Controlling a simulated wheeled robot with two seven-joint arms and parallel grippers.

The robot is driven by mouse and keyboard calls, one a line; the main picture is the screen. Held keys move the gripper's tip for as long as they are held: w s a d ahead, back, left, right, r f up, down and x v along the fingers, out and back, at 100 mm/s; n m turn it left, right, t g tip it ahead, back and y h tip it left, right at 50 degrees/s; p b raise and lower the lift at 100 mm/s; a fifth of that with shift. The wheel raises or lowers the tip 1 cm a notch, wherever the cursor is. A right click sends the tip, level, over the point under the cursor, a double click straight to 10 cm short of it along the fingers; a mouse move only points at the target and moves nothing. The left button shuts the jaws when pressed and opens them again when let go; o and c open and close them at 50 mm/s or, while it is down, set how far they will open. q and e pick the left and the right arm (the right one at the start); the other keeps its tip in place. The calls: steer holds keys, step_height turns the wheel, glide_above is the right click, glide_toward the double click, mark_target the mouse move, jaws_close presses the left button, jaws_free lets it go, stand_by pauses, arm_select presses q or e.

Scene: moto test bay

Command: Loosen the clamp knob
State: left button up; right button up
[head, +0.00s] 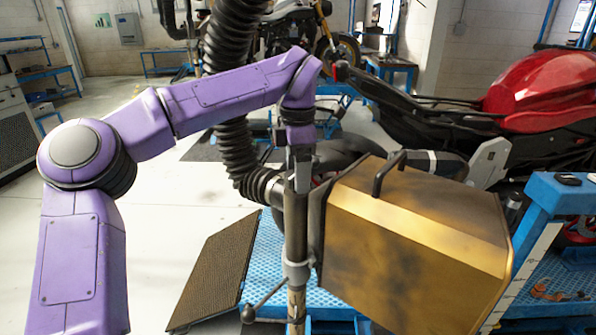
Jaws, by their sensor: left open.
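A rusty upright post (296,225) stands in front of the blue perforated platform. A grey clamp collar (298,271) sits around its lower part. A thin lever runs from near the collar down left to a dark ball-ended knob (248,314). My left gripper (299,182) points down at the top of the post, well above the collar. It is open; its fingers are small here, and I cannot tell whether they touch the post. A gold box (420,250) with a black handle stands right beside the post. My right gripper is not in view.
A thick black ribbed hose (236,150) hangs behind my left arm and bends toward the post. A brown mesh panel (215,270) leans at the platform's left. A red motorcycle (545,90) stands at right behind a blue stand (560,195). The floor at left is clear.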

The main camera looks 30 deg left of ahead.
arm_select(q)
steer(key=shift+s+r, duration=0.3)
steer(key=shift+s, duration=0.25)
steer(key=c, duration=0.4)
steer(key=shift+w+a+f, duration=0.1)
steer(key=c, duration=0.6)
steer(key=shift+c, duration=0.2)
